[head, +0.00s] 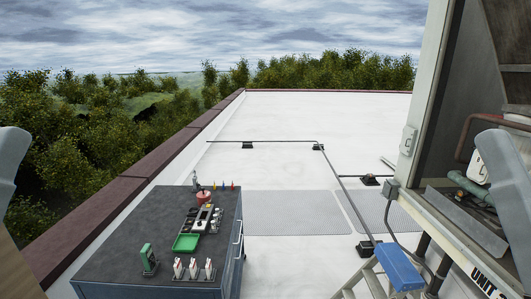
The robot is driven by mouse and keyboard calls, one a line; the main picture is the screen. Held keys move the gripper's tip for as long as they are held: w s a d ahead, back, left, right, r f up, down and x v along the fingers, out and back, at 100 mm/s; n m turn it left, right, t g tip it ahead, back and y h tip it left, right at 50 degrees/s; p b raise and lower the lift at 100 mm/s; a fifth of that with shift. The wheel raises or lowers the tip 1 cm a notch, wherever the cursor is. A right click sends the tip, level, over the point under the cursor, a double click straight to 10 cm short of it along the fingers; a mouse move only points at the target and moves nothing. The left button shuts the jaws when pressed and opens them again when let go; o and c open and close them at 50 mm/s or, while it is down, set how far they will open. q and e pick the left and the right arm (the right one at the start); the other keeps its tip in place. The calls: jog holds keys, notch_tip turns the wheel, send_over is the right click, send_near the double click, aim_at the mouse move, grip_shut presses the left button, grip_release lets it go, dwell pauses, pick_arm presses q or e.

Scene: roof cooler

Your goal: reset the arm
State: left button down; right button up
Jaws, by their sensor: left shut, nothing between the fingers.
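A grey link of my left arm (9,165) shows at the left edge of the head view. A grey link of my right arm (507,195) shows at the right edge, in front of the open rooftop unit. I see no fingertips of either gripper in this view. Neither arm visibly reaches the bench or touches anything in view.
A dark-topped bench (130,255) holds a green tray (186,243), a red container (203,197), a green tool (148,258) and several small white-and-red items. An open unit cabinet (433,120) stands right, with a blue object (400,268) by the steps.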

pick_arm(q)
notch_tip(320, 180, up, 11)
jog(key=p, duration=0.8)
pick_arm(e)
notch_tip(320, 180, up, 11)
